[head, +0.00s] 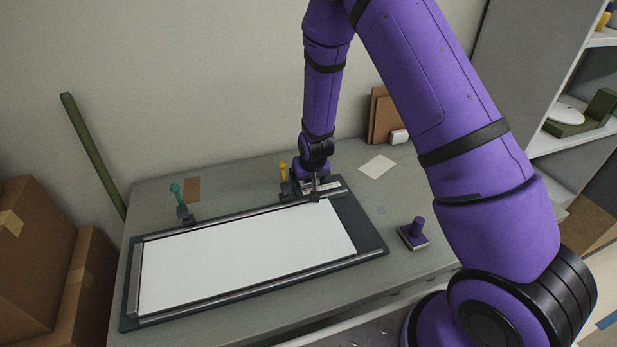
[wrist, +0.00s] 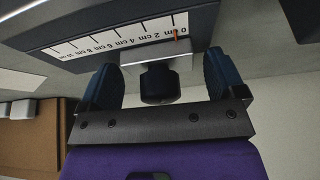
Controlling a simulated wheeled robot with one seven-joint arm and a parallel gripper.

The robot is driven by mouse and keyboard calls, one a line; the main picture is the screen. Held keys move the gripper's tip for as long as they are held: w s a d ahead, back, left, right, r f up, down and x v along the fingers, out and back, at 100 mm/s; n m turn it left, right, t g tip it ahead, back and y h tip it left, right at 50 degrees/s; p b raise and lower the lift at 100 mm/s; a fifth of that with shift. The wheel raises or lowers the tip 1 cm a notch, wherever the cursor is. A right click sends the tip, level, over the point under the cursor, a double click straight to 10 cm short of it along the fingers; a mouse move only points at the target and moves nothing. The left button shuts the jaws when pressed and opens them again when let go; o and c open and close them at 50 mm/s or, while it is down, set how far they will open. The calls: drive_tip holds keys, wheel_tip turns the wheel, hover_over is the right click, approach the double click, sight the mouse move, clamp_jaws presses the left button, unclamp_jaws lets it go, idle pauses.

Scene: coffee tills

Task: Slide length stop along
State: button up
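The length stop shows in the wrist view as a pale metal block (wrist: 128,62) with a dark round knob (wrist: 160,84). It sits at the edge of a white scale (wrist: 110,40) marked in cm, near the 0 end. A small orange mark (wrist: 176,35) lies on the scale between 0 and 2 cm. My gripper (wrist: 161,68) is open, with one blue finger on each side of the knob and visible gaps to it. In the head view my gripper (head: 316,190) is low at the far right end of the dark board (head: 366,232); it largely hides the stop.
A white sheet (head: 240,255) covers most of the board. A yellow-handled clamp (head: 283,172) stands close left of my gripper, and a green-handled one (head: 178,196) farther left. A purple stamp (head: 415,232) stands right of the board. Brown panels (head: 383,115) lean on the wall.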

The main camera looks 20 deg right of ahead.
drive_tip(key=c, duration=1.1)
drive_tip(key=shift+d, duration=3)
drive_tip(key=o, duration=1.3)
drive_tip(key=v, duration=1)
drive_tip(key=shift+s+r, duration=0.1)
drive_tip(key=shift+r, duration=0.3)
